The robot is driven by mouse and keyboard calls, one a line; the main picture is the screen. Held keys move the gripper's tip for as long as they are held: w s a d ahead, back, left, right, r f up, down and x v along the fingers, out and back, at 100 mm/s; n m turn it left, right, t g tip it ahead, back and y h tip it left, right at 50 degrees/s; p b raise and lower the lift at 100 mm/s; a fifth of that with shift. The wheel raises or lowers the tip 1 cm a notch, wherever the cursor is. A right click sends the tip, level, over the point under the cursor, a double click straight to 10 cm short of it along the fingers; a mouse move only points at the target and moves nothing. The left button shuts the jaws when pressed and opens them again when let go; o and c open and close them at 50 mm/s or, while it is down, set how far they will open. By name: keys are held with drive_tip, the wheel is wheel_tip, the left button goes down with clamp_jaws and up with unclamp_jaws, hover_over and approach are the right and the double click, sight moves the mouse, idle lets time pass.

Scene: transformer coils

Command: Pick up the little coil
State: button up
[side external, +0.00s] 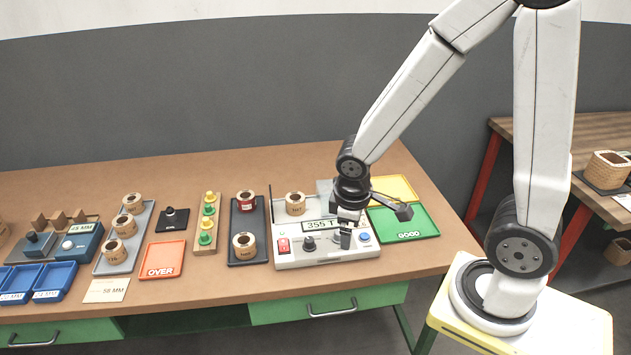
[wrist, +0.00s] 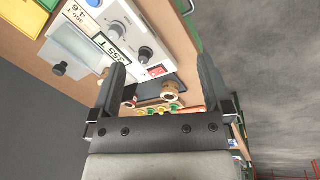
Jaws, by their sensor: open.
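Several tan coils of similar size stand on the bench in the side view, and I cannot tell which is the little coil. One coil (side external: 295,203) stands on the tester, left of my gripper (side external: 346,226). A red-topped coil (side external: 245,202) and a tan coil (side external: 243,245) stand on a dark tray (side external: 262,231). Three more coils, including the front one (side external: 114,250), stand on a grey tray (side external: 101,269). My gripper is open above the tester's right part. In the wrist view its fingers (wrist: 163,72) are apart with no coil between the tips; a coil (wrist: 169,91) shows beyond them.
The white tester (side external: 328,255) reads 355 T and has knobs and a red switch. A green GOOD tray (side external: 425,220) and a yellow tray (side external: 397,187) lie to the right. An orange OVER tray (side external: 162,259) and a colored peg stand (side external: 206,222) are left.

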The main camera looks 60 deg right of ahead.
drive_tip(key=w+d+f+n+g+h, duration=0.1)
drive_tip(key=w+d+f+n+h, duration=0.2)
drive_tip(key=d+n, duration=0.4)
drive_tip(key=n+t+h, duration=0.4)
drive_tip(key=n+t, duration=0.6)
drive_tip(key=n, duration=0.7)
approach(297, 202)
drive_tip(key=d, duration=0.1)
drive_tip(key=w+d+f, duration=0.1)
drive_tip(key=d, duration=0.1)
drive_tip(key=shift+w+f, duration=0.15)
drive_tip(key=shift+w, duration=0.15)
drive_tip(key=shift+w+a+f+n+t+y, duration=0.2)
drive_tip(key=shift+w+a+n+t+y, duration=0.1)
drive_tip(key=shift+n+t, duration=0.2)
drive_tip(key=shift+w+d, duration=0.1)
drive_tip(key=shift+x, duration=1.2)
